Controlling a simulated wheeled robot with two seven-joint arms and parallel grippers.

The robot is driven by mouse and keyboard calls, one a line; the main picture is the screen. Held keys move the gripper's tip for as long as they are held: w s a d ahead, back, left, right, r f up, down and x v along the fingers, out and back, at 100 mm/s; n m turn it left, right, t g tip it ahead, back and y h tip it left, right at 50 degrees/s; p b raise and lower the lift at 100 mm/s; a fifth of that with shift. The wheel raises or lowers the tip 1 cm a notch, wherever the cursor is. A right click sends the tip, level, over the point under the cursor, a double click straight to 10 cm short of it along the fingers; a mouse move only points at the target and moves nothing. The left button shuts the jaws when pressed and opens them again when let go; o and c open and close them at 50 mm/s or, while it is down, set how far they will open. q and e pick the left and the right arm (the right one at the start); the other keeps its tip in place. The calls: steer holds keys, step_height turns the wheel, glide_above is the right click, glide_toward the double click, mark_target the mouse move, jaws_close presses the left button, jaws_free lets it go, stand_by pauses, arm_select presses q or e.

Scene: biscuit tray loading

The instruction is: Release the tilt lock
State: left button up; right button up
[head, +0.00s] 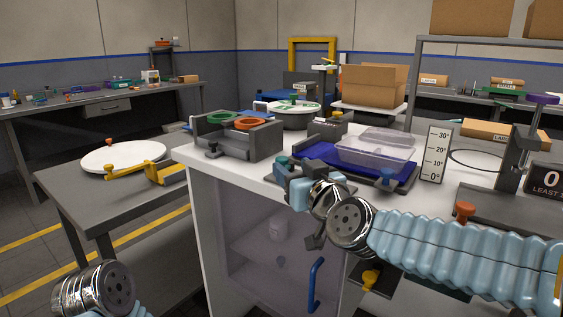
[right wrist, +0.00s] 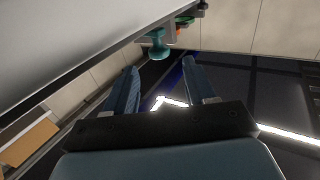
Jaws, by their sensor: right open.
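A blue tilting board (head: 318,154) carries a clear plastic tray (head: 375,148) on the white bench. A white angle scale (head: 436,153) marked 0° to 30° stands to its right. A teal knob (head: 283,162) is at the board's left front corner, and a blue knob (head: 388,175) is at its right front. Neither is labelled as the tilt lock. My right gripper (head: 281,178) is close to the teal knob. In the right wrist view its two fingers (right wrist: 162,75) are apart and empty, with a teal knob (right wrist: 157,45) beyond the tips. My left gripper is out of frame.
A grey rack with green and orange rings (head: 252,123) stands left on the bench. A stand with a purple knob (head: 542,99) and an orange knob (head: 465,210) are at right. A side table (head: 70,180) holds a white disc (head: 124,156). A blue handle (head: 315,285) juts from the cabinet.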

mark_target(277, 157)
steer(key=x, duration=0.6)
steer(key=shift+w+a, duration=0.15)
steer(key=shift+w, duration=0.2)
steer(key=shift+c, duration=0.5)
steer(key=c, duration=0.8)
steer(key=shift+a+r+m+t+h+p, duration=0.3)
steer(key=shift+a+m+h+p, duration=0.15)
steer(key=shift+h+p, duration=0.3)
steer(key=shift+c, duration=0.2)
steer(key=shift+w+f+m+t+h+p, duration=0.1)
steer(key=shift+f+m+t+h+p, duration=0.1)
steer(key=shift+m+h, duration=0.45)
steer(key=shift+w+f+m+t+h+p, duration=0.15)
steer(key=shift+m+h, duration=0.25)
steer(key=shift+h, duration=0.4)
steer(key=shift+r, duration=0.1)
steer(key=o, duration=0.9)
steer(key=shift+o, duration=0.2)
steer(key=shift+s, duration=0.1)
